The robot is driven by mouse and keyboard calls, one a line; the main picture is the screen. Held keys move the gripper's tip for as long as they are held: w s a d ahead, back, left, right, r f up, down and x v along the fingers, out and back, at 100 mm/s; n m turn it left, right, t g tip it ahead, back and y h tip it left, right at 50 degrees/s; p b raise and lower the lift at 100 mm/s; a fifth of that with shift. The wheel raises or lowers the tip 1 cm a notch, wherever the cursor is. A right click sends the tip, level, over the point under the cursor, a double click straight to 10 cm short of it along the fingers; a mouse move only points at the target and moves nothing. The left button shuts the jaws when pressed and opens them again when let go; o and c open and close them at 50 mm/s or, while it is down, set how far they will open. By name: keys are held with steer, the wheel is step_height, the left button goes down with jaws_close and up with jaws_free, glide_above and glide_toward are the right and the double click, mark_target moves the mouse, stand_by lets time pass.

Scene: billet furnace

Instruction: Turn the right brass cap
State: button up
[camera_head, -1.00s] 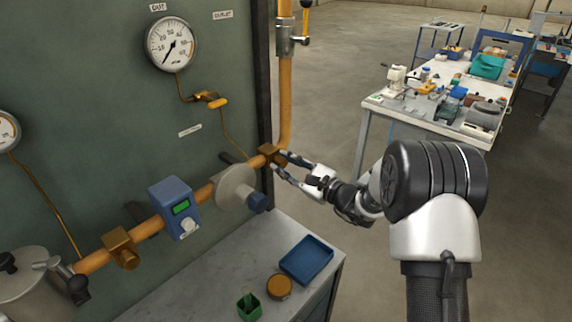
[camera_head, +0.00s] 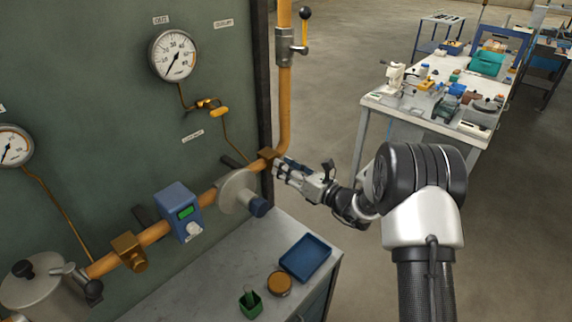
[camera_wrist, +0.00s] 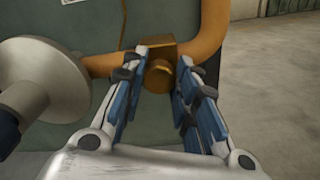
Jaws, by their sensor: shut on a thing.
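The right brass cap (camera_wrist: 158,76) sticks out of a brass fitting (camera_wrist: 153,55) on the orange pipe in the wrist view. My gripper (camera_wrist: 160,74) has one finger on each side of the cap and is shut on it. In the head view my gripper (camera_head: 277,164) reaches from the right to the right brass fitting (camera_head: 267,154), and its fingers hide the cap. Another brass fitting with a cap (camera_head: 134,260) sits further left on the same pipe.
A grey disc-shaped housing (camera_head: 237,193) and a blue box with a green display (camera_head: 182,211) stand on the pipe to the left. Below, a steel bench holds a blue tray (camera_head: 306,257), a round amber-lidded jar (camera_head: 279,283) and a green holder (camera_head: 250,303).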

steer(key=m+p, duration=0.3)
steer(key=m, duration=0.3)
stand_by(0.6)
steer(key=o, duration=1.1)
steer(key=shift+c, duration=0.2)
steer(key=v, duration=1.2)
